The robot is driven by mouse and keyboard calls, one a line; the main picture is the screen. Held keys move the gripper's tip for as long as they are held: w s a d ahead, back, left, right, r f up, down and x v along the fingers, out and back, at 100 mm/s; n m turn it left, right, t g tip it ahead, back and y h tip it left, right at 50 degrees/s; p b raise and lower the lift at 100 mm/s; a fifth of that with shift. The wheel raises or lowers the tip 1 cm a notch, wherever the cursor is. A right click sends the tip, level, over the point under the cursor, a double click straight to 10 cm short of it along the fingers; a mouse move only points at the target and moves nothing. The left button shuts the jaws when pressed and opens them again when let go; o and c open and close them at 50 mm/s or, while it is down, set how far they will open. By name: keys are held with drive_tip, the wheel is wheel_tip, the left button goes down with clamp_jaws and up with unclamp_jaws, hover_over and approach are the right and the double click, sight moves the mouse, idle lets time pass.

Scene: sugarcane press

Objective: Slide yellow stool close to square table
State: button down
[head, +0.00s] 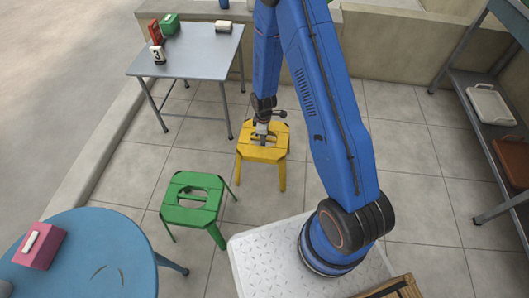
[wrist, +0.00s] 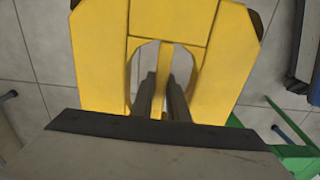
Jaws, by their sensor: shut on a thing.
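The yellow stool (head: 277,152) stands upright on the tiled floor in the middle of the head view. Its seat has a handle slot with a bar across it. My gripper (head: 262,139) is at the seat's slot, and in the wrist view (wrist: 162,95) its fingers are shut on the bar in the slot of the yellow seat (wrist: 105,60). The square table (head: 195,52) is grey and stands behind and to the left of the stool, with a gap of floor between them.
A green stool (head: 180,210) stands just front-left of the yellow one. A round blue table (head: 90,260) with a pink box (head: 38,247) is at front left. A metal shelf (head: 480,95) stands at right. Small items sit on the square table. Tiles right of the stool are clear.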

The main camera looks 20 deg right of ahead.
drive_tip(key=shift+w+d, duration=0.65)
drive_tip(key=shift+w, duration=0.75)
drive_tip(key=shift+w+d, duration=0.7)
drive_tip(key=shift+w, duration=0.7)
drive_tip(key=shift+w+d, duration=0.65)
drive_tip(key=shift+w, duration=0.75)
drive_tip(key=w+d, duration=0.5)
drive_tip(key=w, duration=0.5)
drive_tip(key=shift+w, duration=0.4)
drive_tip(key=shift+w+d, duration=0.1)
drive_tip(key=shift+d, duration=0.05)
drive_tip(key=w+d, duration=0.5)
drive_tip(key=w, duration=0.5)
drive_tip(key=shift+w, duration=0.3)
drive_tip(key=shift+w+d, duration=0.4)
drive_tip(key=shift+w, duration=0.45)
drive_tip(key=shift+w+d, duration=0.4)
drive_tip(key=shift+w, duration=0.4)
drive_tip(key=shift+w+d, duration=0.4)
drive_tip(key=shift+w, duration=0.45)
drive_tip(key=c, duration=1.8)
unclamp_jaws()
